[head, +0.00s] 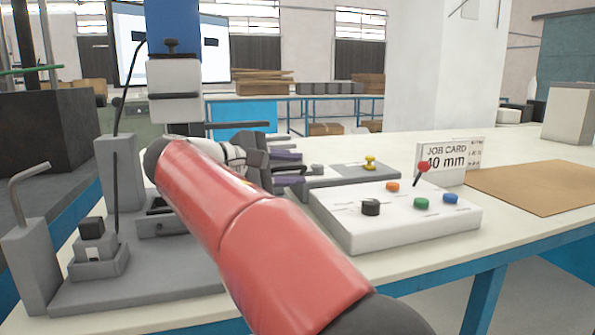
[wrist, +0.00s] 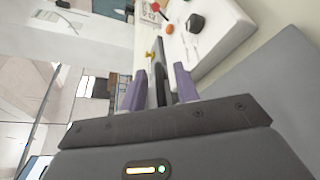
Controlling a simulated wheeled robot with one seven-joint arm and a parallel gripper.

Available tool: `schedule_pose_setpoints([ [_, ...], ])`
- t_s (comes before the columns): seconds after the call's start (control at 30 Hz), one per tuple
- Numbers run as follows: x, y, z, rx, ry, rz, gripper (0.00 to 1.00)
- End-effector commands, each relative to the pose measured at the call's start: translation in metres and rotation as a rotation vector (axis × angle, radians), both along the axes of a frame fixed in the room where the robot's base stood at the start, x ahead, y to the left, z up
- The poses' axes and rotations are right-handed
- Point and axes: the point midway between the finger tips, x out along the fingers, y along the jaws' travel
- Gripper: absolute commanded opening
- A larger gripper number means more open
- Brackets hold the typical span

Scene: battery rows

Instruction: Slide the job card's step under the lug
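The job card (head: 447,155) stands upright on the bench behind the white control box and reads "40 mm". A grey fixture (head: 150,285) with a small dark-topped block (head: 92,228) stands at left. I cannot clearly identify the step or the lug.
The white control box (head: 400,220) carries a red-tipped lever (head: 422,168) and several coloured buttons. A grey plate with a yellow knob (head: 370,162) lies behind it. A blue column with a white block (head: 175,90) rises behind my arm. A brown mat (head: 530,185) lies at right.

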Motion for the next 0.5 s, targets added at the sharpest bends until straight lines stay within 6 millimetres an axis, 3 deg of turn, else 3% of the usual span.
schedule_pose_setpoints([
  [0.17,0.0088,-0.0129,-0.0038,0.001,0.001,-0.001,0.31],
  [0.47,0.0104,-0.0146,-0.0042,0.001,0.0,0.001,0.31],
  [0.5,0.0104,-0.0146,-0.0042,0.001,0.0,0.001,0.26],
])
